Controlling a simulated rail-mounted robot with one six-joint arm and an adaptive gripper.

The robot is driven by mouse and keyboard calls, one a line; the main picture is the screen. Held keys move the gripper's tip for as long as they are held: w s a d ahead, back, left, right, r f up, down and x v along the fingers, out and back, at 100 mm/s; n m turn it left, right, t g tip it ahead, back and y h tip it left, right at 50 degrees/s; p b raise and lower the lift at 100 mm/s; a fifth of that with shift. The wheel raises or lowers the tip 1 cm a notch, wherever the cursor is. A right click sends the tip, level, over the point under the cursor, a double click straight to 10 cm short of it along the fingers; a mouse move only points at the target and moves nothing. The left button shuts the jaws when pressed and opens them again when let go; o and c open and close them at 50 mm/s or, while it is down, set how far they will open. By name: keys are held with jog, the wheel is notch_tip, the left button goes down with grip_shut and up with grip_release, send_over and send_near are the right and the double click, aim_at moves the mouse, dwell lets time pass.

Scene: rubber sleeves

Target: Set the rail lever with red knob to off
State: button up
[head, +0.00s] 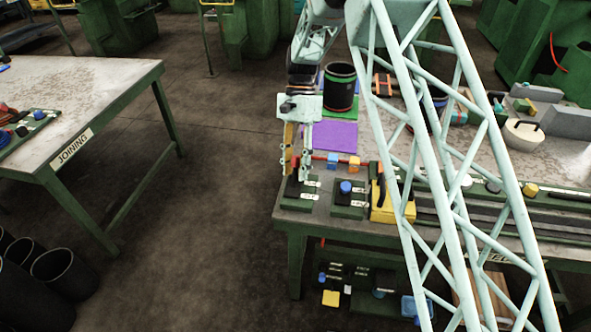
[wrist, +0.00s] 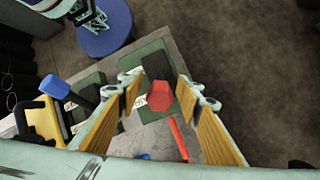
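The red knob (wrist: 160,97) shows in the wrist view between my two fingers. Its lever sits on a green base (wrist: 150,49) with a black plate (wrist: 157,67) and a white label beside it. My gripper (wrist: 163,84) is open, with yellow-brown pads spread to either side of the knob, and no touch is visible. In the head view my gripper (head: 295,170) points down above this base. The lever's exact tilt is hard to tell.
A blue-knobbed lever (head: 346,187) stands just to the right; its knob also shows in the wrist view (wrist: 55,88). Beyond it is a yellow block (head: 384,212) with a black handle. A red bar (wrist: 178,138) lies close to the red knob. Open floor lies left of the bench.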

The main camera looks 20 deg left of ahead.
jog(key=shift+c, duration=0.9)
grip_shut()
